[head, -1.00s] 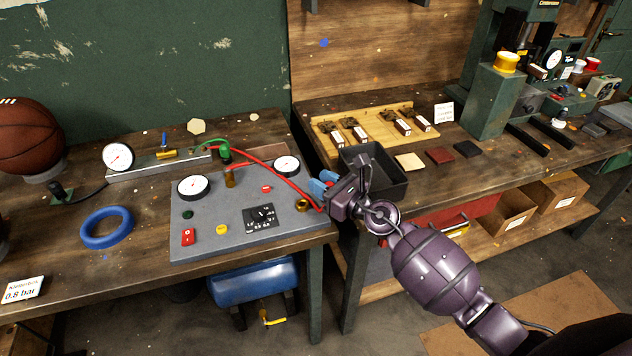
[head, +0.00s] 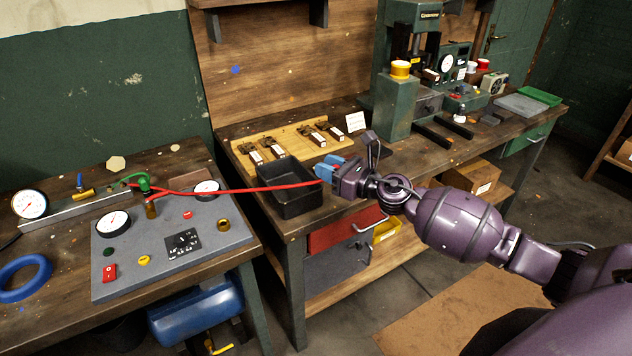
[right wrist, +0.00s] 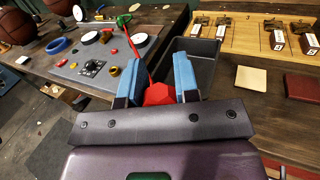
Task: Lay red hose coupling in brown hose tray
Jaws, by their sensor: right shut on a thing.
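My right gripper (head: 325,171) is shut on the red hose coupling (right wrist: 158,95), which shows as a red block between the blue fingers in the right wrist view. In the head view the fingers hide most of the coupling. The red hose (head: 240,190) runs from it, across above a dark open bin, to a green fitting (head: 144,183) on the left bench. A brown rectangular piece (head: 186,177), which may be the brown hose tray, lies behind the grey gauge panel; I cannot tell its depth. The gripper is right of it, over the right bench. My left gripper is not in view.
The dark bin (head: 288,198) stands at the right bench's front edge, just left of my gripper. Behind it is a wooden board (head: 283,150) with several clamps. The grey panel (head: 170,245) carries gauges and knobs. A green press (head: 394,105) stands farther right.

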